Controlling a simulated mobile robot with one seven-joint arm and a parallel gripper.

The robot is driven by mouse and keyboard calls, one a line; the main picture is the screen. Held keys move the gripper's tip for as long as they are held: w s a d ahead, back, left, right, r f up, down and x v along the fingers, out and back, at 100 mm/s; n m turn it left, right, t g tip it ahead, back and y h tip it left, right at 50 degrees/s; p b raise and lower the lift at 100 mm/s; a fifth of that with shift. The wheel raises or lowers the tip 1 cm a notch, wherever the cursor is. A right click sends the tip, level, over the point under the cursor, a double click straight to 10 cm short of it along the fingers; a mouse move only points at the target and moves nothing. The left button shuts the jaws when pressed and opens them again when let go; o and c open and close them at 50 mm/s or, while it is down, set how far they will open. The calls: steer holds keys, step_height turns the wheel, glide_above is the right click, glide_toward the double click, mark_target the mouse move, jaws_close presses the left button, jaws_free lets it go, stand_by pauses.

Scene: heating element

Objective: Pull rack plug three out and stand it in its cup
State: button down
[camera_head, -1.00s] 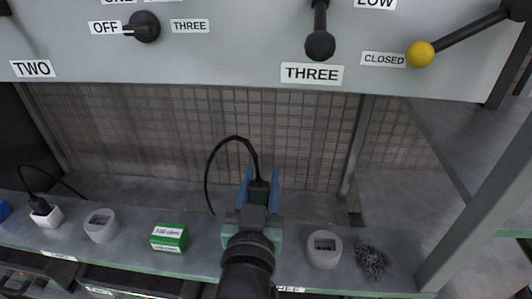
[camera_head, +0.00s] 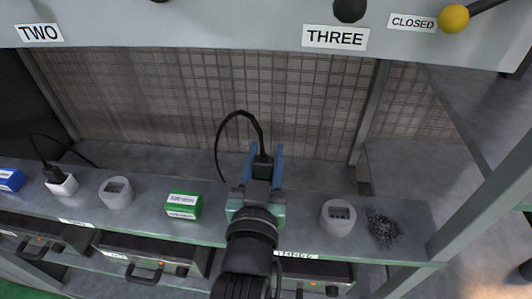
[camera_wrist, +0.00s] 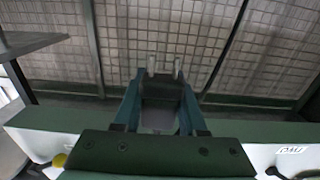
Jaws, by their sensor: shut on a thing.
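My gripper (camera_head: 263,163) has its blue fingers closed on a black plug (camera_head: 262,167) with a black cable looping up and left from it. In the wrist view, the plug (camera_wrist: 162,88) sits between the fingers with two metal prongs pointing away from my gripper. The plug is held above the grey shelf, clear of the cups. A round grey cup (camera_head: 338,218) with a dark slotted opening stands to the right of my gripper, behind a shelf-edge label (camera_head: 297,254) that seems to read THREE. The cup looks empty.
A green box (camera_head: 183,205) stands left of my gripper. A dark, rough pile (camera_head: 383,229) lies right of the right cup.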

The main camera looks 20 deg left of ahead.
mark_target(266, 173)
steer(key=shift+f+b, duration=1.45)
steer(key=shift+f, duration=0.6)
steer(key=shift+f+b, duration=2)
steer(key=shift+f, duration=0.45)
steer(key=c, duration=0.8)
jaws_free()
steer(key=o, duration=0.4)
steer(key=shift+s+f, duration=0.2)
steer(key=shift+s, duration=0.3)
steer(key=shift+d+r+v, duration=0.1)
steer(key=shift+r+v, duration=0.05)
steer(key=shift+v, duration=1.85)
steer(key=shift+d+r+v, duration=0.1)
steer(key=shift+v, duration=1.95)
steer(key=shift+d+r+v, duration=0.1)
steer(key=shift+r+v, duration=0.05)
steer(key=shift+v, duration=1.85)
steer(key=shift+w, duration=0.1)
